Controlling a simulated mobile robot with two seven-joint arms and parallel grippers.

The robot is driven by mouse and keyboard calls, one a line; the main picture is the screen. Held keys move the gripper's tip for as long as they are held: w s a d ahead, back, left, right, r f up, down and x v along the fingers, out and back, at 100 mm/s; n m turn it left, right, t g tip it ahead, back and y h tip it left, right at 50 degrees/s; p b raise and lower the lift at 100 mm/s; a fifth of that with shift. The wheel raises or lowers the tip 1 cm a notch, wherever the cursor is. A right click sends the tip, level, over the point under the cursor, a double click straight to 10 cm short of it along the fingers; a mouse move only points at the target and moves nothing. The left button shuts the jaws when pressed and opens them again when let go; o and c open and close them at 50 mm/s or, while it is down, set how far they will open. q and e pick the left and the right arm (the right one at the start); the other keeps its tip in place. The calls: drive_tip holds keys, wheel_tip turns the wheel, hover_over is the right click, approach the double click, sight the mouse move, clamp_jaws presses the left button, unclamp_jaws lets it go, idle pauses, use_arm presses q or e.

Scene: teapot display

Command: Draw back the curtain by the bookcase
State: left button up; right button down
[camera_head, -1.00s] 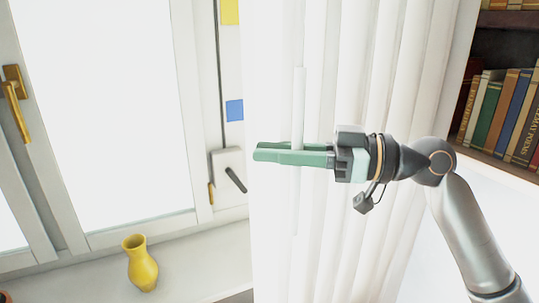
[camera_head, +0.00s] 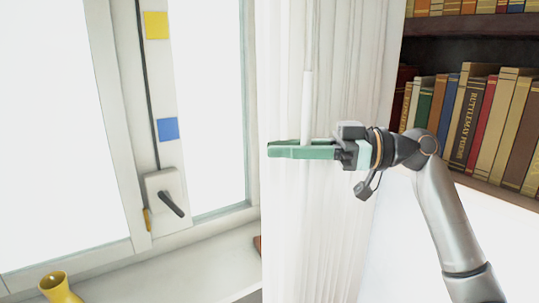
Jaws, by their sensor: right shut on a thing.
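The white curtain (camera_head: 340,230) hangs in folds between the window and the bookcase. A thin white rod (camera_head: 307,95) hangs upright in front of it. My right gripper (camera_head: 290,150), with green fingers, is shut on the rod and points left across the curtain. The lower part of the rod is hard to tell from the curtain. The bookcase (camera_head: 450,27) stands at the right with rows of books. My left gripper is not in view.
The window (camera_head: 135,205) has a dark handle (camera_head: 171,204) on its frame. A yellow vase (camera_head: 58,288) stands on the sill (camera_head: 190,268) at the lower left. Small yellow and blue squares are on the frame.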

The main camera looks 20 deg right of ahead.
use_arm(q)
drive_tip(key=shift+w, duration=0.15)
use_arm(e)
drive_tip(key=shift+w+d, duration=0.1)
drive_tip(key=shift+d, duration=0.35)
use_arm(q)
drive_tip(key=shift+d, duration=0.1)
use_arm(e)
drive_tip(key=c, duration=1.1)
unclamp_jaws()
drive_tip(key=shift+d, duration=0.1)
use_arm(q)
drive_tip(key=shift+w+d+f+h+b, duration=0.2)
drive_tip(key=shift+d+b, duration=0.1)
drive_tip(key=shift+b, duration=0.2)
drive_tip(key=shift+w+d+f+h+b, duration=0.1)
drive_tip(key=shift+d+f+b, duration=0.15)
drive_tip(key=shift+b, duration=0.25)
use_arm(e)
drive_tip(key=v, duration=1.2)
drive_tip(key=shift+d, duration=0.2)
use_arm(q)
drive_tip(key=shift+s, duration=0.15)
